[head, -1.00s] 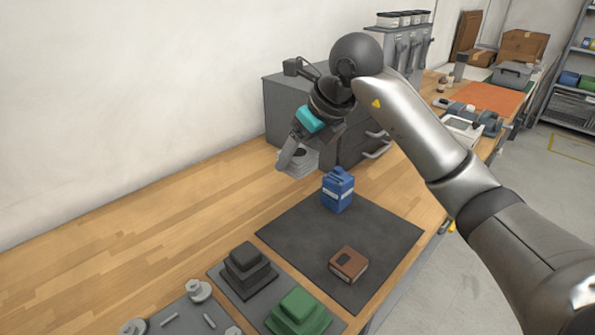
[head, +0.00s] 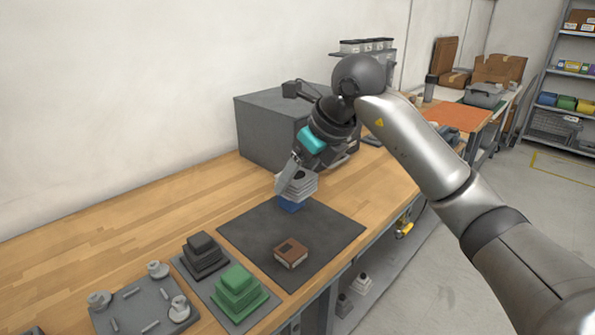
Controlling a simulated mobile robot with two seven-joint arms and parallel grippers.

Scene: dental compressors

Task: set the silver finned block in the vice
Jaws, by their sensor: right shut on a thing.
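The silver finned block (head: 299,188) is in my right gripper (head: 291,177), which is shut on it. It is held over the far part of the dark mat. A blue object (head: 290,206) shows just below the block in the picture. The block hides most of it, and I cannot tell whether they touch. I cannot make out a vice with certainty; a grey-blue device (head: 450,134) on the bench beyond is partly hidden by my right arm. My left gripper is not in view.
A brown block (head: 291,253) sits on the dark mat (head: 250,232). Dark stepped parts (head: 203,253), green stepped parts (head: 238,290) and a grey plate with knobs (head: 140,309) are at the front left. A grey cabinet (head: 270,130) stands behind. The wooden bench at left is clear.

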